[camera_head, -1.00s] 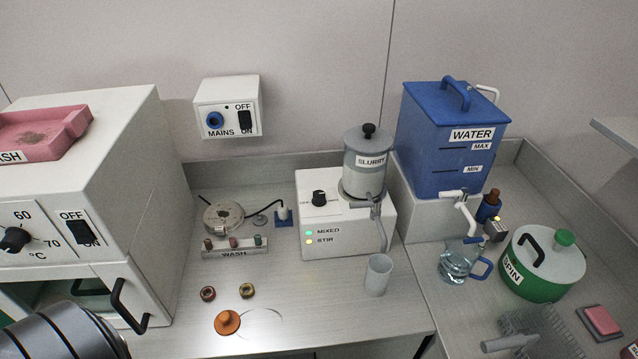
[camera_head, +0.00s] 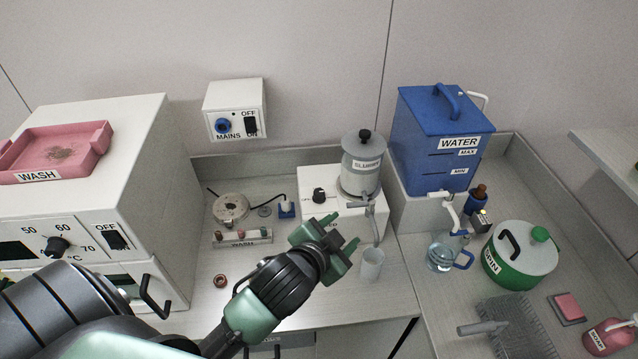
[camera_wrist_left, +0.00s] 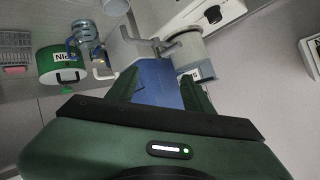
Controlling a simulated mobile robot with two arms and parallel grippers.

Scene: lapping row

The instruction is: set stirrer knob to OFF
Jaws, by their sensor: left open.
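The stirrer knob (camera_head: 319,195) is a small black knob on the white stirrer box (camera_head: 313,177), left of the slurry vessel (camera_head: 362,165). Its pointer setting is too small to read. In the left wrist view the knob (camera_wrist_left: 213,15) shows at the top, upside down, on the box's white face. My left gripper (camera_head: 338,247) is open and empty, in front of and below the box, apart from the knob. It hides the box's lower front with the indicator lights. My right gripper is not in view.
The slurry spout and a grey cup (camera_head: 371,265) are close to the right of my gripper. The blue water tank (camera_head: 440,150) and glass jug (camera_head: 440,257) are further right. The mains box (camera_head: 235,110) is on the wall.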

